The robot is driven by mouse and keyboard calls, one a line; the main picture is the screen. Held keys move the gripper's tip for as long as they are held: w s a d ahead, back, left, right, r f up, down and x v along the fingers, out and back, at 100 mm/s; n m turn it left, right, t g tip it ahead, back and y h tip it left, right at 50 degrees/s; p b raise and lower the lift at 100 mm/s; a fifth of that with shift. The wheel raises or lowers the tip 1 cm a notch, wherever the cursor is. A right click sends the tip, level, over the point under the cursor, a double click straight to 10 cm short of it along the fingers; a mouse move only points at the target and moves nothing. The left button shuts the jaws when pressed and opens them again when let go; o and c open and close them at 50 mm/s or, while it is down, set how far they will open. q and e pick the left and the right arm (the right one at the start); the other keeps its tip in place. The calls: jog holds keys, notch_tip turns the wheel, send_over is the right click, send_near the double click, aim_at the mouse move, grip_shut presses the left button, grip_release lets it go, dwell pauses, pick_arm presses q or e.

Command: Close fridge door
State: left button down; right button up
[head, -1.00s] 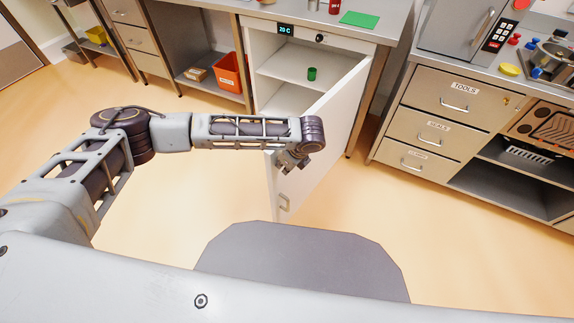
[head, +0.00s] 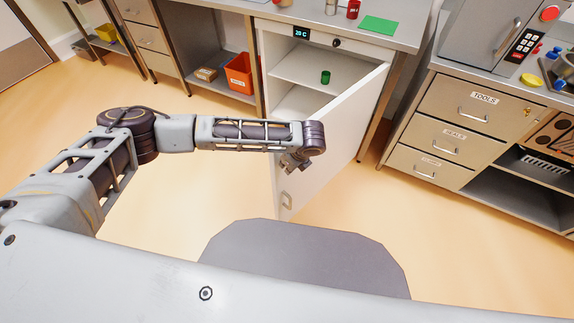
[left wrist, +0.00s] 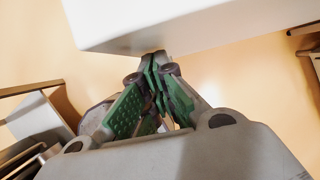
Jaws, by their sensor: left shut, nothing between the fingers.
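The white fridge (head: 262,75) under the counter has a small lit display at its top. Its door (head: 338,125) stands wide open, hinged at the right and reaching out toward me, with a handle (head: 286,200) low near its free edge. A small green cup (head: 325,77) stands on the shelf inside. My left gripper (head: 293,164) is shut and empty, overlapping the door near its free edge. In the left wrist view the shut fingers (left wrist: 158,58) reach the edge of a white panel (left wrist: 190,22), likely the door. I cannot tell whether they touch. My right gripper is not in view.
Left of the fridge, an orange bin (head: 240,73) sits on a low shelf. Drawers (head: 472,112) labelled TOOLS stand at the right. The counter carries a green mat (head: 380,25) and a red cup (head: 353,9). The floor around the door is clear.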

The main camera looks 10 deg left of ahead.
pick_arm(q)
jog(key=v, duration=1.2)
dwell(0.3)
jog(key=shift+w, duration=0.1)
